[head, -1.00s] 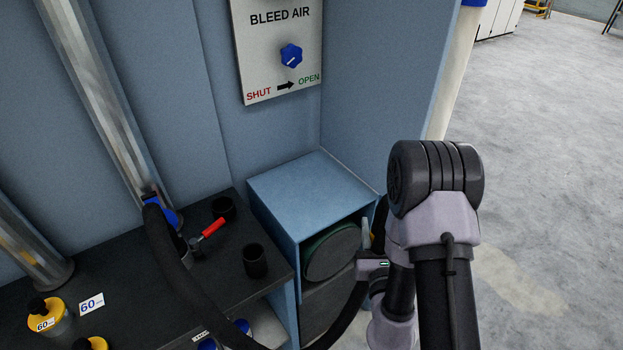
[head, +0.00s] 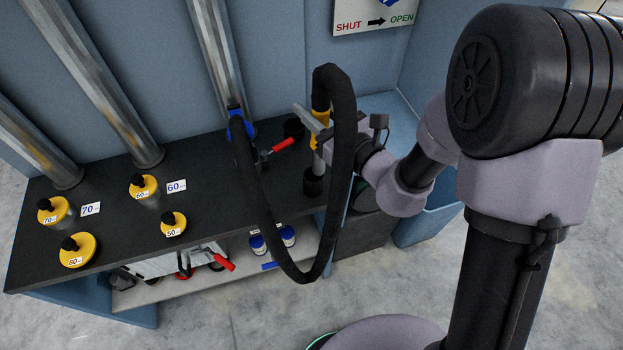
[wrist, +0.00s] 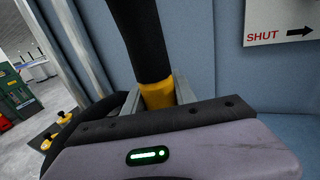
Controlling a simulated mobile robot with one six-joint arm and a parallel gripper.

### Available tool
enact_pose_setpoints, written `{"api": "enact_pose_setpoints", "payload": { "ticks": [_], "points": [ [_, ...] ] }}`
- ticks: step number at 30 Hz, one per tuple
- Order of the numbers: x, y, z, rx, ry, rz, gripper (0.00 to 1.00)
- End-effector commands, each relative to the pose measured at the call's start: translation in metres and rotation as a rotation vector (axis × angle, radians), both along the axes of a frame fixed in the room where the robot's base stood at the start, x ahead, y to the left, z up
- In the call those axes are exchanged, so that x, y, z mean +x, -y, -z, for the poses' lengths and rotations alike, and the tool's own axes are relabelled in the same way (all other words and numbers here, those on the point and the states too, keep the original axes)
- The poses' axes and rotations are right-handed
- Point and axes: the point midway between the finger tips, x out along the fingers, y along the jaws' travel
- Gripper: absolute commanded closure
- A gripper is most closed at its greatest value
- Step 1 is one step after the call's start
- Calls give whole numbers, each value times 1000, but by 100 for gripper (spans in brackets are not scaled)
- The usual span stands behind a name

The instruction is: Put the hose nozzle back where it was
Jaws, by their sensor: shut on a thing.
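The hose nozzle, with a yellow collar (head: 320,104) on the end of a thick black hose (head: 344,150), hangs roughly upright over the right end of the dark bench in the head view. My gripper (head: 318,125) is shut on it from the right. In the wrist view the yellow collar (wrist: 158,95) sits between the fingers. A black cup (head: 314,186) stands right below the nozzle; I cannot tell whether the nozzle's tip is inside it or above it. A second black cup (head: 293,128) stands behind. The hose loops from a blue fitting (head: 236,127) on a pipe.
A red-handled valve (head: 283,145) lies close to the left of the nozzle. Yellow-topped weights (head: 143,187) stand on the bench (head: 110,205) at left. The hose loop hangs in front of the bench edge. A blue cabinet (head: 425,225) stands at right.

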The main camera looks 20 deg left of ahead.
Motion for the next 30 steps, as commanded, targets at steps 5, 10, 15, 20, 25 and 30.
{"api": "enact_pose_setpoints", "payload": {
  "ticks": [5, 10, 15, 20, 25, 30],
  "points": [
    [-6, -9, 26, 0, -6, -32, 100],
    [-6, -8, 61, -3, -5, -31, 100],
    [-7, -8, 92, -8, -9, -32, 100],
    [-7, -8, 101, -7, -6, -32, 100],
    [-6, -8, 99, -5, -5, -30, 50],
    [-5, -8, 97, -3, -3, -29, 46]
  ]
}}
